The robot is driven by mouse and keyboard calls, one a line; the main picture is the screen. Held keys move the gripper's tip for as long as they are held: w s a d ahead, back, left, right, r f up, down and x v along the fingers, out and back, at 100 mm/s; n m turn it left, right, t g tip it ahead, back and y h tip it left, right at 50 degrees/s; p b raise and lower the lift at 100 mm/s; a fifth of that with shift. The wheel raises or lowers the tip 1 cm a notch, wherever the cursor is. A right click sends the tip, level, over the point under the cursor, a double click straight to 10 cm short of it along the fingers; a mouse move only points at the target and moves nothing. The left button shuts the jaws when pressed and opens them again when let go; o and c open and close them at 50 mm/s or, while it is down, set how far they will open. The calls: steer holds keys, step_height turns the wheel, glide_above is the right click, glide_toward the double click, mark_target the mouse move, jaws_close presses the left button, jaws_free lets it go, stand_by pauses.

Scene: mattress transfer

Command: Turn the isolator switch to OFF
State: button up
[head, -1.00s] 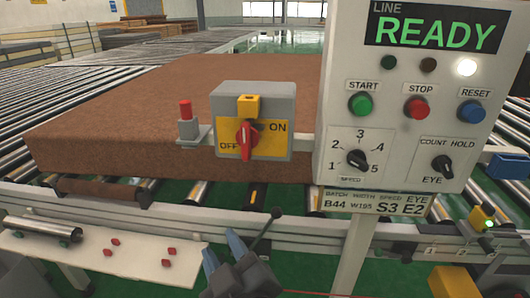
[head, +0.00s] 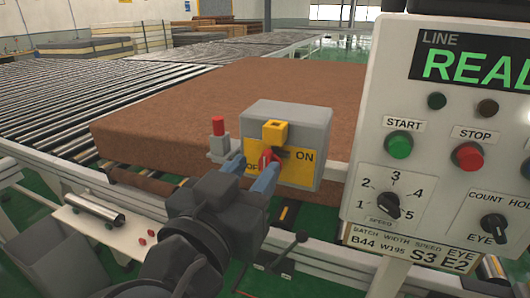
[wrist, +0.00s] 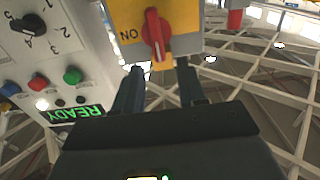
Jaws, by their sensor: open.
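The isolator switch is a grey box (head: 300,125) with a yellow face plate marked OFF at left and ON at right. Its red handle (head: 268,157) is partly hidden behind my fingers in the head view. In the wrist view, turned upside down, the red handle (wrist: 153,35) stands roughly vertical on the yellow plate, by the ON label. My gripper (head: 254,165) is open in front of the switch. In the wrist view my gripper (wrist: 159,70) has its two fingertips spread either side of the handle's line, near its end. Whether they touch it I cannot tell.
The control panel (head: 430,180) with green START, red STOP and dials stands close to the right. A yellow tab (head: 274,131) sits above the handle. A red-topped post (head: 218,130) is at the switch's left. A brown mattress (head: 150,120) lies on rollers behind.

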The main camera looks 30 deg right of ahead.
mark_target(265, 159)
steer(key=shift+p+x, duration=0.4)
steer(key=shift+x, duration=1.7)
steer(key=c, duration=0.6)
steer(key=shift+f, duration=0.15)
jaws_close()
